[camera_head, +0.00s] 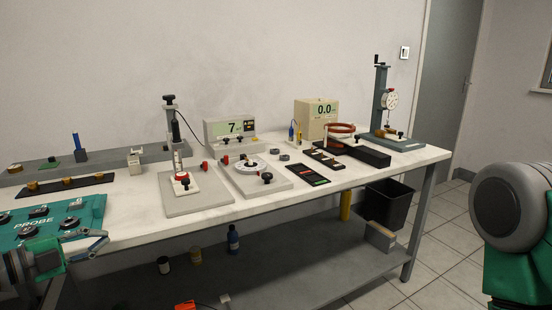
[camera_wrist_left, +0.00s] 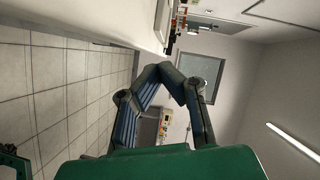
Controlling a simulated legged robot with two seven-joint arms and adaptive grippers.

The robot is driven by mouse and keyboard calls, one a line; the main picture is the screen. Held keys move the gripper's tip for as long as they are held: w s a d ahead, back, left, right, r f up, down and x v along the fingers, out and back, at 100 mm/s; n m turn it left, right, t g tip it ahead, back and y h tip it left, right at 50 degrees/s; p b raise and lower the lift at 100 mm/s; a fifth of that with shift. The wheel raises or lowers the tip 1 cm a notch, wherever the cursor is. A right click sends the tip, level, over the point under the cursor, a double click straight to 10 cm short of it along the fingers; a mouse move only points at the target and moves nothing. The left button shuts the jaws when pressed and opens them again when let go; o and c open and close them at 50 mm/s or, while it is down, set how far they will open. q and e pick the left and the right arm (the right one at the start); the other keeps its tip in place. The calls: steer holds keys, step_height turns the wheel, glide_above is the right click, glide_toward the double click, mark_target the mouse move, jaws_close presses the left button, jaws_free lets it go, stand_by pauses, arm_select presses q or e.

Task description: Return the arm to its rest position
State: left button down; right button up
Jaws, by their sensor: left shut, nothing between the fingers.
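My left gripper (camera_head: 104,238) is at the lower left of the head view, at the front edge of the bench beside the teal PROBE panel (camera_head: 62,218). Its fingers point right and hold nothing. In the left wrist view the two linked fingers (camera_wrist_left: 172,70) come together at their tips, with the floor and wall beyond. I cannot tell whether the gripper touches the bench edge. A rounded grey and green part of my own body shows at the right of the head view. My right gripper is not in view.
The white bench (camera_head: 135,222) carries a grey plate with a post (camera_head: 200,193), a dial base (camera_head: 250,175), a copper coil (camera_head: 338,134) and a gauge stand (camera_head: 382,100). Bottles and a black bin (camera_head: 388,203) are below. Open floor lies in front at the right.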

arm_select(q)
steer(key=s+d+f+n+g+y+p, duration=0.1)
steer(key=s+d+f+n+g+y, duration=0.1)
steer(key=s+d+f+n, duration=0.3)
steer(key=s+d+f+n+g+y+p, duration=0.1)
steer(key=s+d+f+n+g+y, duration=0.15)
steer(key=f, duration=0.45)
steer(key=s+d+f+n+g+y+p, duration=0.1)
steer(key=s+d+f+n+g, duration=0.15)
steer(key=f+n, duration=0.3)
steer(key=s+d+f+n+g+y+p, duration=0.1)
steer(key=s+f+n+g, duration=0.2)
steer(key=s, duration=0.8)
steer(key=s+d+f+n+g+y, duration=0.1)
steer(key=s+f+n+g+y, duration=0.1)
steer(key=s, duration=0.9)
step_height(320, 180, down, 2)
steer(key=shift+d+n+g+p, duration=0.35)
steer(key=shift+n+g, duration=0.25)
steer(key=shift+n, duration=0.5)
